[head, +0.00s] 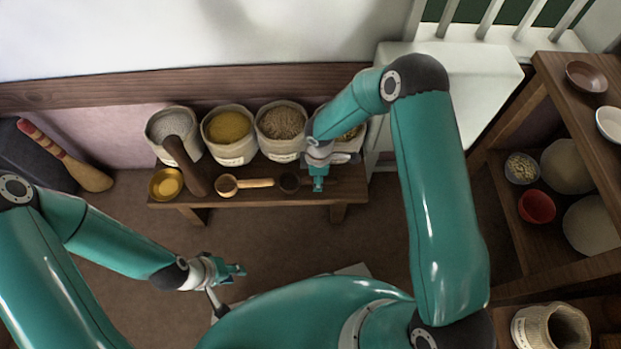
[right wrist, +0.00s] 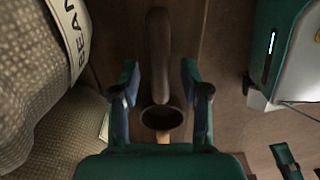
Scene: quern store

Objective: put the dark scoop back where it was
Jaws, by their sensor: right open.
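The dark scoop (head: 289,183) lies on the low wooden bench (head: 240,199), its bowl left of my right gripper (head: 318,186). In the right wrist view, the dark scoop (right wrist: 158,60) lies with its handle pointing up the picture and its round bowl near the gripper. My right gripper (right wrist: 161,84) is open, one finger on each side of the scoop in that view; contact cannot be told. My left gripper (head: 236,271) appears open and empty, low over the floor, well away from the bench.
A light wooden scoop (head: 228,184) lies left of the dark one. A brass bowl (head: 166,183) stands at the bench's left end. Several sacks, one holding yellow grain (head: 229,127), line the back. A dark wooden piece (head: 180,158) leans at the left sack. Shelves (head: 560,85) stand right.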

